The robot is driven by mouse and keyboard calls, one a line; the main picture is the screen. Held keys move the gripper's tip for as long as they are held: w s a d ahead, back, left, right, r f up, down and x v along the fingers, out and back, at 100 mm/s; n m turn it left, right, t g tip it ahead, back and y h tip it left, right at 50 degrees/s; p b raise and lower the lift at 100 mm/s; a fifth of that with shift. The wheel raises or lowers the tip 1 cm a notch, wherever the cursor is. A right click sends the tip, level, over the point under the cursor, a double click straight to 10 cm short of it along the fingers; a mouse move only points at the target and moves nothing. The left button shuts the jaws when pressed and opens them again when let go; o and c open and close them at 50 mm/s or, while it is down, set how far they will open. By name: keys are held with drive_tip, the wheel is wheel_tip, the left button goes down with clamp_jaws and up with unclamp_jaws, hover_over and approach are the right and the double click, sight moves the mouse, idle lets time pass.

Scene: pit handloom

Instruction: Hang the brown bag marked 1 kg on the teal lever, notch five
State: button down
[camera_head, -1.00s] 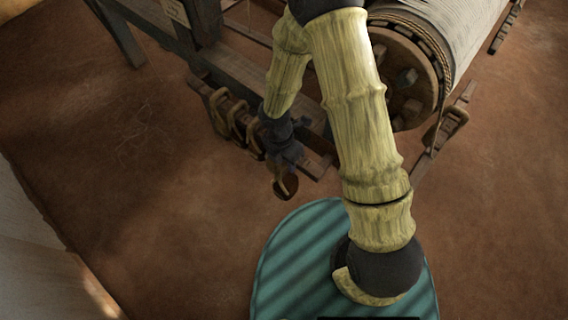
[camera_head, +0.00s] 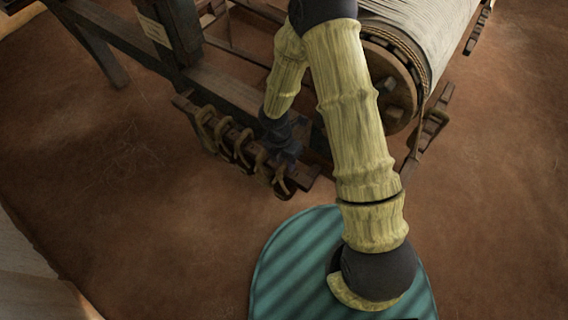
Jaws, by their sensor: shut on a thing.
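My gripper (camera_head: 283,150) is dark and points down at the right part of a dark wooden rail with pegs (camera_head: 232,138). It is shut on a small brown bag (camera_head: 284,183), which shows just below it in front of the rail. The fingertips are partly hidden in shadow. Whether the bag touches the rail, I cannot tell. Its marking is too small to read. Several similar looped brown things (camera_head: 241,152) hang along the rail to the left. I cannot make out a teal lever or its notches.
The loom's dark frame (camera_head: 225,85) stands behind the rail, with a paper label (camera_head: 153,30) on a post. A cloth-wound roller (camera_head: 425,40) with a round wooden end is at the upper right. A slim wooden part (camera_head: 432,125) stands beside it. The earthen floor (camera_head: 130,200) is clear at left.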

drive_tip(key=shift+w+d+r, duration=0.1)
drive_tip(key=shift+w+d, duration=0.25)
drive_tip(key=shift+w, duration=0.05)
drive_tip(key=shift+f+b, duration=0.7)
drive_tip(key=shift+f, duration=0.55)
drive_tip(key=shift+f, duration=0.25)
drive_tip(key=c, duration=1.2)
unclamp_jaws()
drive_tip(key=a+r+p, duration=0.1)
drive_tip(key=r, duration=0.4)
drive_tip(key=w+r+p, duration=0.1)
drive_tip(key=r, duration=0.5)
drive_tip(key=w+a+r+p, duration=0.1)
drive_tip(key=r, duration=0.5)
drive_tip(key=shift+a, duration=0.35)
